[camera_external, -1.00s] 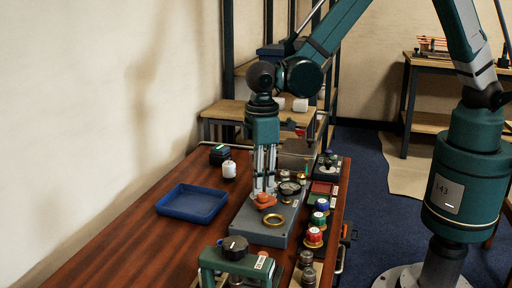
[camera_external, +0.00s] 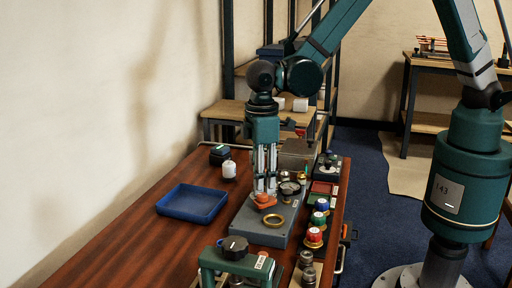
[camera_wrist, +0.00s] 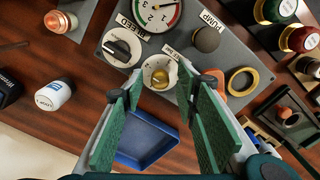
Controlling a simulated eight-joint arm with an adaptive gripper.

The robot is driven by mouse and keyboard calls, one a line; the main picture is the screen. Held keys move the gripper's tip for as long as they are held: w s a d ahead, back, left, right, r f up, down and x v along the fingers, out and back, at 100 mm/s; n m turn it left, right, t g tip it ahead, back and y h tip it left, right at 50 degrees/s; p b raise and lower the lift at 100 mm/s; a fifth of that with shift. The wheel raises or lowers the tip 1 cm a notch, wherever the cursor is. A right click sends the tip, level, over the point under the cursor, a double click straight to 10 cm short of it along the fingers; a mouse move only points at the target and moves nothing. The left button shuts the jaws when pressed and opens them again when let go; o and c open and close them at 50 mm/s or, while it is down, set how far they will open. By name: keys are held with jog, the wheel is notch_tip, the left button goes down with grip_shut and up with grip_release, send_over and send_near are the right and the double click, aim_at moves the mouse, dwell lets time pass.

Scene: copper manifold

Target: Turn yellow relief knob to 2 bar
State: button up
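My gripper (camera_wrist: 160,82) is open, with one green-padded finger on each side of the knob and visible gaps between. I cannot tell whether either finger touches it. In the external view my gripper (camera_external: 265,192) points straight down at the grey panel (camera_external: 248,225). An orange part (camera_external: 264,201) shows at the fingertips; the fingers hide some of the panel there.
A black knob marked BLEED (camera_wrist: 121,46), a gauge (camera_wrist: 157,12), a dark round knob (camera_wrist: 207,38) and a gold ring (camera_wrist: 242,81) stand close around. A blue tray (camera_external: 163,208) lies left of the panel. Red, green and blue-topped knobs (camera_external: 316,225) line the right side.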

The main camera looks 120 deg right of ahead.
notch_tip(320, 180, up, 12)
dwell(0.8)
dwell(0.5)
jog(key=s+a+r+n+t, duration=0.1)
jog(key=s+a+r+t, duration=0.2)
jog(key=s+a+r, duration=1.05)
jog(key=s+a+r+t, duration=0.1)
jog(key=s+a+t, duration=0.1)
jog(key=s, duration=0.7)
jog(key=s+a+r+n+t, duration=0.1)
jog(key=s+a, duration=0.4)
jog(key=s, duration=0.5)
jog(key=shift+s+r+t, duration=0.2)
jog(key=shift+s+t, duration=0.1)
jog(key=shift+t, duration=0.3)
dwell(1.3)
